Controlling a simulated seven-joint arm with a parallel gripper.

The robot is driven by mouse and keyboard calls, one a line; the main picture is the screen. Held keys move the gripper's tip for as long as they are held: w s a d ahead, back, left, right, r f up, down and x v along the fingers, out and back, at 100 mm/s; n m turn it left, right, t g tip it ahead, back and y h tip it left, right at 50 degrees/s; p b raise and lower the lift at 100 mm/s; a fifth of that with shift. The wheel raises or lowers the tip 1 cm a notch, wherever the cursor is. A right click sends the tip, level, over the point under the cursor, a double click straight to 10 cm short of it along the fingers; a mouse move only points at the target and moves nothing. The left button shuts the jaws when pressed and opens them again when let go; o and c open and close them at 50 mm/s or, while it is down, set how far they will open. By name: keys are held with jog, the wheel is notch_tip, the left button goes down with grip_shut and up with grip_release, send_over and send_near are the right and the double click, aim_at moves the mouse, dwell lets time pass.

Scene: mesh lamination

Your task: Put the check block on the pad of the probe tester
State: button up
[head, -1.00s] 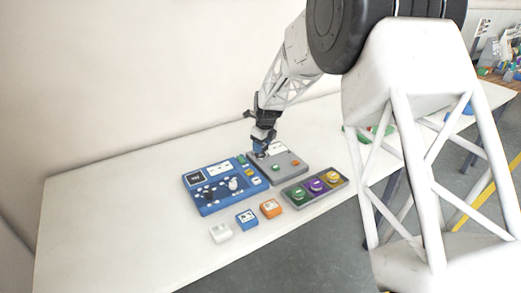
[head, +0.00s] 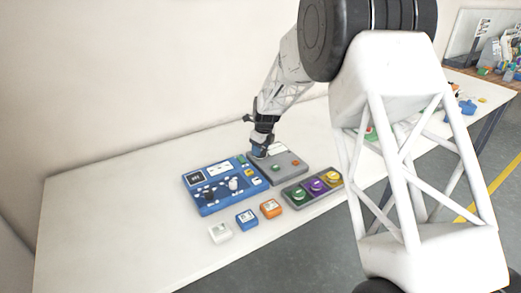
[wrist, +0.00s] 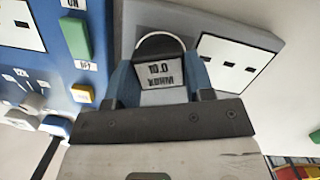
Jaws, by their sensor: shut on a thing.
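My gripper (head: 259,151) is low over the left back part of a grey flat unit (head: 291,165). In the wrist view its blue fingers (wrist: 160,85) are shut on a small light block (wrist: 162,75) with a dark "10.0" label, seemingly the check block. I cannot tell whether the block touches the pad. A white label with dark marks (wrist: 235,62) lies right of it. Which unit is the probe tester is not marked.
A blue unit (head: 213,201) with a screen, knob and buttons stands close left of the grey one. A tray with green, purple and yellow round parts (head: 300,199) is in front. White (head: 220,233), blue (head: 246,219) and orange (head: 271,208) blocks stand nearer. The table's left is clear.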

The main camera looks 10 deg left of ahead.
aim_at(264, 150)
jog(key=shift+f, duration=0.35)
jog(key=shift+f, duration=0.1)
jog(key=o, duration=0.9)
jog(key=shift+o, duration=0.2)
notch_tip(264, 150, up, 12)
jog(key=d, duration=0.1)
jog(key=shift+s+d, duration=0.35)
dwell(0.6)
